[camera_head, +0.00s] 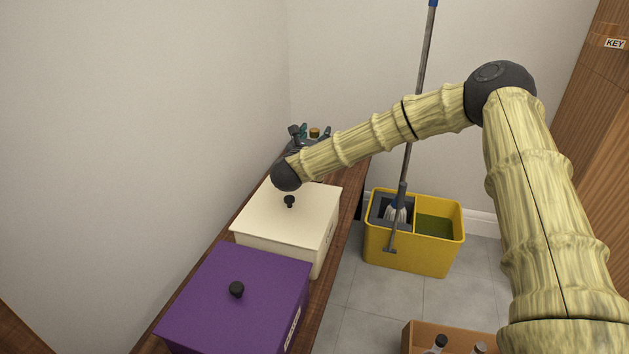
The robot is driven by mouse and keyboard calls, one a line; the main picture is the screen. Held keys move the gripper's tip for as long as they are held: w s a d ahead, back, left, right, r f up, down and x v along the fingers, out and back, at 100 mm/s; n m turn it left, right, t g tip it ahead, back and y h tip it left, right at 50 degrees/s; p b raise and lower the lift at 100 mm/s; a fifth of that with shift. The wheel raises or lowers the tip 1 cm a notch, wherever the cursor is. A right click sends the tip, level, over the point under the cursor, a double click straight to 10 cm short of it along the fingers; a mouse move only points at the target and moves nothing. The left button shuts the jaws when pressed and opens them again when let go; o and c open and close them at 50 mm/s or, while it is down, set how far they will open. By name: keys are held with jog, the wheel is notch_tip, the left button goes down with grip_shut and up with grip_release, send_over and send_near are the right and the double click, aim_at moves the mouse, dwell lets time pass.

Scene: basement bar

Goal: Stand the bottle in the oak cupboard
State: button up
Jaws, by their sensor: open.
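My gripper (309,132) is over the far end of the wooden counter, partly hidden behind my own wrist. It is open. A small round brown top (314,132) shows between or just behind its dark fingers. It may be the top of the bottle, but its body is hidden and I cannot tell whether the fingers touch it.
A cream lidded box (287,222) and a purple lidded box (232,300) stand on the counter (345,205), nearer than my gripper. A yellow mop bucket (407,253) with an upright mop stands on the tiled floor. The brown box (420,328) is beside my arm.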

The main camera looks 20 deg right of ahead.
grip_shut()
jog(key=shift+r, duration=0.1)
dwell(0.4)
